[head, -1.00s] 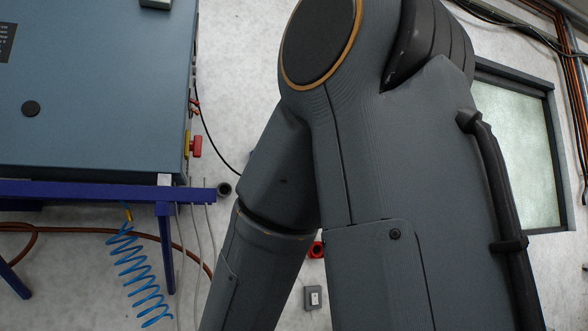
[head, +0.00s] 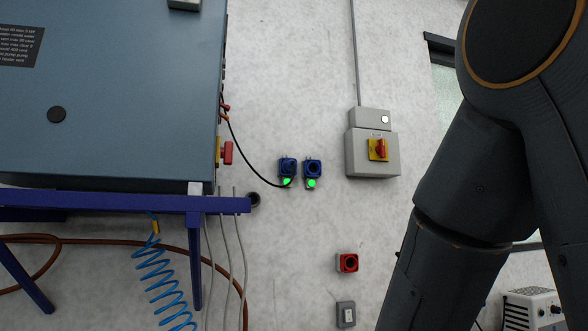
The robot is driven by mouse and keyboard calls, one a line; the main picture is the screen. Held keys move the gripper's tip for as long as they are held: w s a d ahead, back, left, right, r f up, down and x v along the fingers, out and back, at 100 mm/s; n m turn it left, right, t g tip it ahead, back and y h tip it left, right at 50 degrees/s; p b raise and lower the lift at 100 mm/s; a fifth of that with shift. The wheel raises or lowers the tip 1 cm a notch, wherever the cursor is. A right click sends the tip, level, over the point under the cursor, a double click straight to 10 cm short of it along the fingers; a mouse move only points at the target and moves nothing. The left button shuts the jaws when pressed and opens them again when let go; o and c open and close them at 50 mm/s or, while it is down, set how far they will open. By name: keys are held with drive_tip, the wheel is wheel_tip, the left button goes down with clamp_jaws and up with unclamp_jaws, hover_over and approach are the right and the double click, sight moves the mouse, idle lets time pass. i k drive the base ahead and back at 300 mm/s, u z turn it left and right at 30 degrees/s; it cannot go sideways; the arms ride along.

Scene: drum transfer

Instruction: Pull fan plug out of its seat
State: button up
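Two blue sockets sit side by side on the wall, each with a green light below it. A thin black cable runs from the cabinet's right side down to the left blue socket (head: 288,166), which seems to hold a plug. I cannot tell for certain that this is the fan plug. The right blue socket (head: 313,168) shows a dark round opening. A red socket (head: 348,262) with a dark round opening sits lower on the wall. My gripper is out of view; only my arm's links show, at the right.
A blue-grey cabinet (head: 110,95) stands on a blue frame (head: 120,202) at the left, with a red knob (head: 228,153) on its side. A blue coiled hose (head: 158,275) hangs below. A grey switch box (head: 372,153) with a red-and-yellow switch is right of the sockets.

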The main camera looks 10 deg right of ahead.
sight(288, 164)
drive_tip(key=z, duration=0.4)
drive_tip(key=i, duration=1.1)
drive_tip(key=u, duration=0.05)
